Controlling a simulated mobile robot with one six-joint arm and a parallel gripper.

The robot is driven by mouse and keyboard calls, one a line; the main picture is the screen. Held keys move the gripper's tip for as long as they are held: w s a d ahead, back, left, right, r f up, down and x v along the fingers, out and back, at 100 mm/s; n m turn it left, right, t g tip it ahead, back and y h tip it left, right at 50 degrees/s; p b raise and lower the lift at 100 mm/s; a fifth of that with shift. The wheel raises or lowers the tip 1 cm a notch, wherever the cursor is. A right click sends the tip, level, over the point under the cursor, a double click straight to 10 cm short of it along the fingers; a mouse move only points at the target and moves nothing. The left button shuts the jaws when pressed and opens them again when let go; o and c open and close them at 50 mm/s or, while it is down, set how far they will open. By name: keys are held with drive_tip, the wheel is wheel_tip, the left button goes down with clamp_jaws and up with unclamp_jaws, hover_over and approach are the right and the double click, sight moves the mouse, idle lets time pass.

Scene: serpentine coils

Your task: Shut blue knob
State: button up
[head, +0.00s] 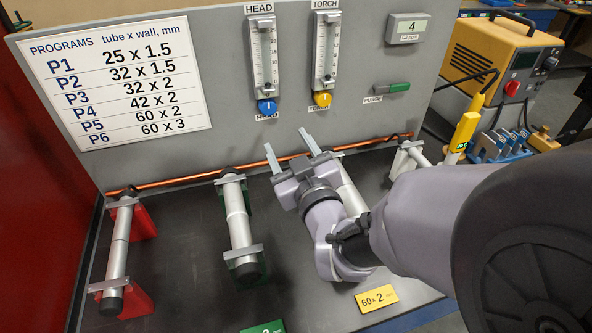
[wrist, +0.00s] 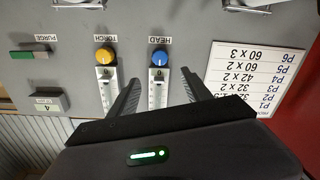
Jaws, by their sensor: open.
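The blue knob (head: 266,106) sits at the bottom of the HEAD flowmeter (head: 262,55) on the grey panel. In the wrist view, which is upside down, the blue knob (wrist: 160,57) shows ahead, between the lines of my two fingers. My gripper (head: 290,143) is open and empty, below the knob and apart from it. In the wrist view my gripper (wrist: 165,82) has its fingers spread wide. The flowmeter's float position is too small to read.
The yellow TORCH knob (head: 322,99) is close on the right. The purge switch (head: 386,90) and a display (head: 408,28) are further right. A copper pipe (head: 180,178) runs along the panel's foot. Several metal tubes (head: 238,215) lie in stands below. A program chart (head: 110,85) hangs left.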

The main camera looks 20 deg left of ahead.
drive_tip(key=b+v, duration=0.4)
drive_tip(key=shift+s+d+r, duration=0.1)
drive_tip(key=shift+s+r, duration=0.05)
